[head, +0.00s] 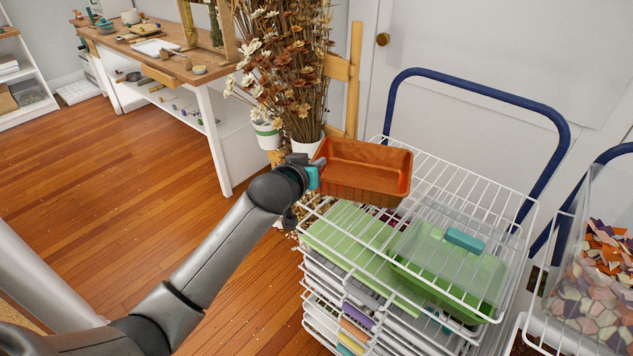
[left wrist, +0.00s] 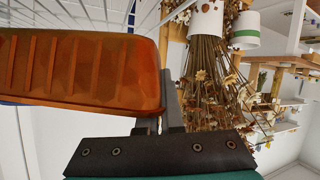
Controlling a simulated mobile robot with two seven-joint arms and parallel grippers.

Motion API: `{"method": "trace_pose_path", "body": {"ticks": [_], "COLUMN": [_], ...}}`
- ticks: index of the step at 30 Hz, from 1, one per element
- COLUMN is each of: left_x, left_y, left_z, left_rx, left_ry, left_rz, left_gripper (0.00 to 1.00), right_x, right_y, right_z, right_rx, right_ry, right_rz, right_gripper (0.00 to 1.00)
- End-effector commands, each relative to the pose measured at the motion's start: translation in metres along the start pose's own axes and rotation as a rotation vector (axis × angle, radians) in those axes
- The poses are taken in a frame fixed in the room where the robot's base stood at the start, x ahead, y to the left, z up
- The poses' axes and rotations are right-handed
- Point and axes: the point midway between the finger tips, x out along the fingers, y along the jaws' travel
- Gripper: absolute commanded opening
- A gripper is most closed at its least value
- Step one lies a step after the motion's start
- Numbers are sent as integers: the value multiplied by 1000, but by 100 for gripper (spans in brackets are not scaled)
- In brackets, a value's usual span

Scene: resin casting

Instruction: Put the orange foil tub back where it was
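The orange foil tub (head: 365,180) is an open, empty-looking rectangular tray with ribbed walls. In the head view it is upright over the back left part of the white wire rack (head: 480,185). My left gripper (head: 314,174) is at the tub's left end and shut on its wall. The left wrist view shows the tub's ribbed side (left wrist: 80,75) close up, with its end at the fingers (left wrist: 162,122). I cannot tell whether the tub's base touches the rack. My right gripper is not in view.
A green lidded box (head: 450,265) and green sheets (head: 350,235) lie within the rack, below and in front of the tub. Dried flowers (head: 285,70) stand close behind the gripper. A blue cart handle (head: 480,88) rises behind the rack. A clear bin of chips (head: 600,270) is at right.

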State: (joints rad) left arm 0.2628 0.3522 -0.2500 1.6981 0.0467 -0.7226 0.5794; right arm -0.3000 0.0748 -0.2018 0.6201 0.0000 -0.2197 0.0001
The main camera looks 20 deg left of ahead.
Motion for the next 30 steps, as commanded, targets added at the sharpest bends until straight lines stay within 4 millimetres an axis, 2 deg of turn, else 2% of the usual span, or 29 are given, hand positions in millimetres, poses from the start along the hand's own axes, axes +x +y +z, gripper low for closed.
{"method": "trace_pose_path", "body": {"ticks": [9,15,21,27,30], "left_x": [16,16,17,17,17], "left_y": [-7,-7,-8,-8,-8], "left_z": [38,38,42,41,41], "left_rx": [0,0,-1,1,1], "left_ry": [-2,0,0,-1,-1], "left_rz": [1,1,1,0,0], "left_gripper": [0,0,0,25,33], "right_x": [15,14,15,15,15], "right_y": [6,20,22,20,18], "right_z": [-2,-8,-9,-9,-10], "right_rx": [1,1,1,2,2], "right_ry": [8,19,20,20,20], "right_rz": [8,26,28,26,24], "right_gripper": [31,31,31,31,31]}}
